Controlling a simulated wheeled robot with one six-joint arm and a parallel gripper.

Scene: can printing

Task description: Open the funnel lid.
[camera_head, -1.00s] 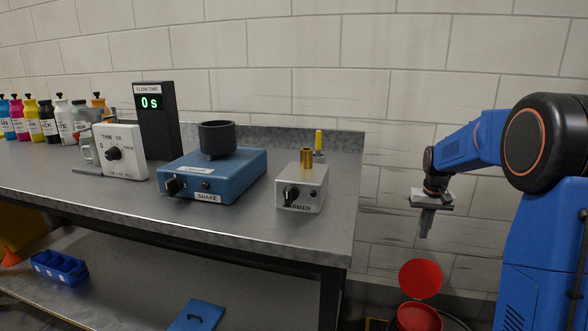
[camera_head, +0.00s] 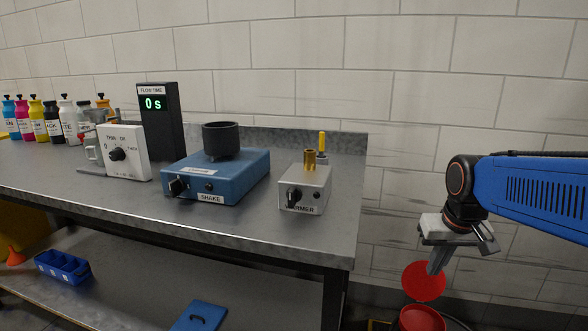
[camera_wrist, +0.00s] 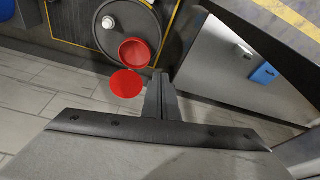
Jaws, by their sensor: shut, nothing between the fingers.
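The red funnel (camera_head: 421,319) stands low at the bottom edge of the head view, right of the bench, partly cut off. Its round red lid (camera_head: 424,281) is raised and tilted back above the funnel's mouth. In the wrist view the funnel (camera_wrist: 134,51) sits on a dark drum, and the lid (camera_wrist: 127,84) hangs open beside it. My gripper (camera_head: 436,270) is shut and empty, pointing down beside the lid's upper right. In the wrist view its fingers (camera_wrist: 160,80) are together, right of the lid. Whether they touch the lid is unclear.
The steel bench (camera_head: 110,205) fills the left and centre, with a blue shaker (camera_head: 215,178), a grey box (camera_head: 305,190) and several bottles on it. The drum top (camera_wrist: 105,30) has a white cap.

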